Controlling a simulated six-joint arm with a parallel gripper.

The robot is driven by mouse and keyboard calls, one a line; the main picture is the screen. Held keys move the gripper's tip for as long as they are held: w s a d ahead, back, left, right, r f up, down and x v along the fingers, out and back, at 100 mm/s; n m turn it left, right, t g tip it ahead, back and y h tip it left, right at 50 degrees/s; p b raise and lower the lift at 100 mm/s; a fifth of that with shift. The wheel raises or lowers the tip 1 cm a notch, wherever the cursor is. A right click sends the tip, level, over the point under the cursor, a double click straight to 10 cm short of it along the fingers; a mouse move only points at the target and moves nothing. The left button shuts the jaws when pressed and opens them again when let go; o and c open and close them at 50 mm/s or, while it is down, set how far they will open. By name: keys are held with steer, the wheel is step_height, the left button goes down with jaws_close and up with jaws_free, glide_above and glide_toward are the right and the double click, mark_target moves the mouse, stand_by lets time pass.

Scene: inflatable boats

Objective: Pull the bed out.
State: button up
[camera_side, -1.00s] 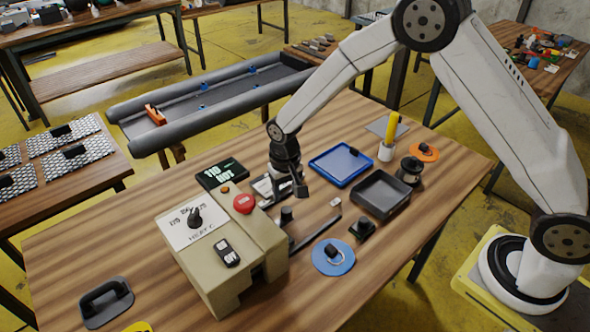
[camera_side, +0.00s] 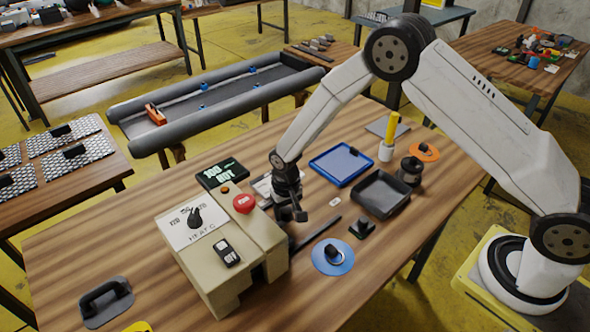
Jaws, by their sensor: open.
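The beige machine (camera_side: 222,262) stands on the wooden table, with a dial knob (camera_side: 194,217), a red button (camera_side: 243,203) and a black rocker switch (camera_side: 228,252) on top. A dark flat rail (camera_side: 317,233) lies along the table at its right side; I take this to be part of the bed, but cannot tell for sure. My gripper (camera_side: 298,212) is open, pointing down just right of the machine, low above the rail's near part. It hides the small black knob there. I cannot tell whether it touches that knob.
A black display (camera_side: 221,172) stands behind the machine. A blue tray (camera_side: 341,164), a dark tray (camera_side: 381,195), a small black block (camera_side: 362,227) and a blue disc (camera_side: 333,257) lie to the right. The table's near right is clear.

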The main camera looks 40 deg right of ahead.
steer(key=shift+f, duration=0.15)
jaws_close()
stand_by(1.4)
